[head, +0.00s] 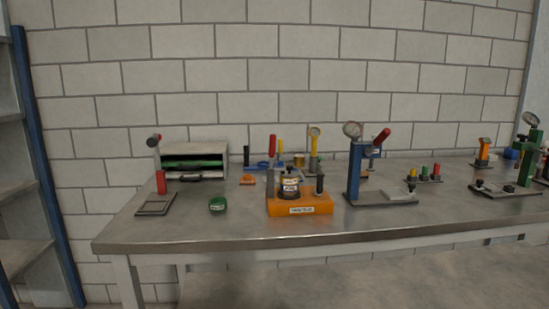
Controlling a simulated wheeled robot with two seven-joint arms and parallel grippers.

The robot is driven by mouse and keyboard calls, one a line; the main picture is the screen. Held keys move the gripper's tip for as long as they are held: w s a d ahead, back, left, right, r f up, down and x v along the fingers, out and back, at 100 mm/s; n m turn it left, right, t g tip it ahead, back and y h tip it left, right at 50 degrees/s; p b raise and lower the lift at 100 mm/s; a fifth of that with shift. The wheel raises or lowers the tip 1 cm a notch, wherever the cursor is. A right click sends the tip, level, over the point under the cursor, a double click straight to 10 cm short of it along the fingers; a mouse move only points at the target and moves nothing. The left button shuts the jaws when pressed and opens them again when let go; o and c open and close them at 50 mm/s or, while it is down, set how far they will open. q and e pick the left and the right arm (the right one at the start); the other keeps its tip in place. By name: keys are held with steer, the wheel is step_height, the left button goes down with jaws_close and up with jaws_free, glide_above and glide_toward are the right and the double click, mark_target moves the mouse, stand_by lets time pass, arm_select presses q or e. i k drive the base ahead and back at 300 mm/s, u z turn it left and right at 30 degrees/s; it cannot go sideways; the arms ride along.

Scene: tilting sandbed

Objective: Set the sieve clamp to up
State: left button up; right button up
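None of the devices can be named as the sieve clamp for certain, as the labels are too small to read. An orange block (312,208) with a white label stands at the middle front of the table. A red-handled lever (272,152) stands upright at its left, a dark jar-like part (289,184) with a pale label sits on it, and a short black handle (320,184) is at its right. A device with a flat frame base (155,209) and a red part (161,181) stands at the left. Neither gripper is in view.
The metal table (240,230) has bare room along its front edge. A blue-posted shelf (42,150) is far left.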

mark_target(273, 137)
steer(key=z, duration=1.55)
steer(key=i, duration=1.1)
steer(key=u, duration=1.55)
